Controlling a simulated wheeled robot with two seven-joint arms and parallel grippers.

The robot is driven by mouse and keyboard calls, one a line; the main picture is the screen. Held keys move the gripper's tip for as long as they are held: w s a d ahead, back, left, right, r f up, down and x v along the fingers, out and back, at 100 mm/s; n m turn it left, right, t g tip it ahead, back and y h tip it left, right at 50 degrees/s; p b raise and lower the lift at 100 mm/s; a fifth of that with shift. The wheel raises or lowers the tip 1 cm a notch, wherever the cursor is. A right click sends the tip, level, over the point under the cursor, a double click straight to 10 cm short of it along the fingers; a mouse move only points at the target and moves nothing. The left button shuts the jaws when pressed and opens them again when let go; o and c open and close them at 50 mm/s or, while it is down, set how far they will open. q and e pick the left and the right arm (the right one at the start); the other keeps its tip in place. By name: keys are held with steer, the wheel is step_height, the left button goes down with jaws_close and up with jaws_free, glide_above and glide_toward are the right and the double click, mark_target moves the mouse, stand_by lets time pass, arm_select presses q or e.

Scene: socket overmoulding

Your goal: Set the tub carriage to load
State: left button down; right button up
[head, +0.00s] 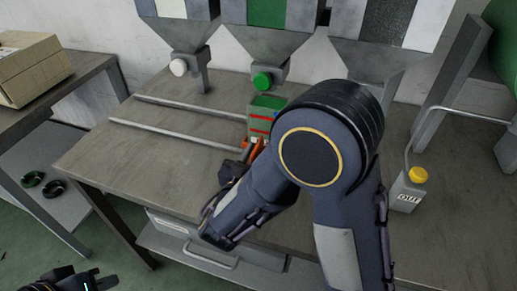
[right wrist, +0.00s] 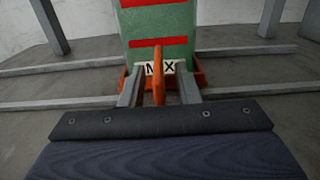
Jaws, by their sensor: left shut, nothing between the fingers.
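The green tub with red stripes (head: 266,108) sits on the tub carriage, below the hopper with the green knob (head: 262,81). It also shows in the right wrist view (right wrist: 158,28). The orange carriage (right wrist: 203,79) has an upright orange handle (right wrist: 158,75). A white label (right wrist: 170,67), seemingly reading MIX, is partly hidden behind the handle. My right gripper (right wrist: 159,92) is open, with one finger on each side of the handle and gaps showing between. In the head view my arm hides much of it. My left gripper (head: 76,280) is shut and empty at the lower left, away from the bench.
Two rails (head: 187,104) run left from the tub across the bench (head: 105,160); the stretch left of the tub is clear. A hopper with a white knob (head: 178,67) hangs over it. A bottle-like box marked OUT (head: 407,190), yellow-capped, stands right. A carton (head: 32,70) sits far left.

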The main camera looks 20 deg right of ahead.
steer(key=shift+w+d, duration=0.4)
steer(key=shift+w, duration=0.2)
jaws_close()
steer(key=shift+a, duration=0.1)
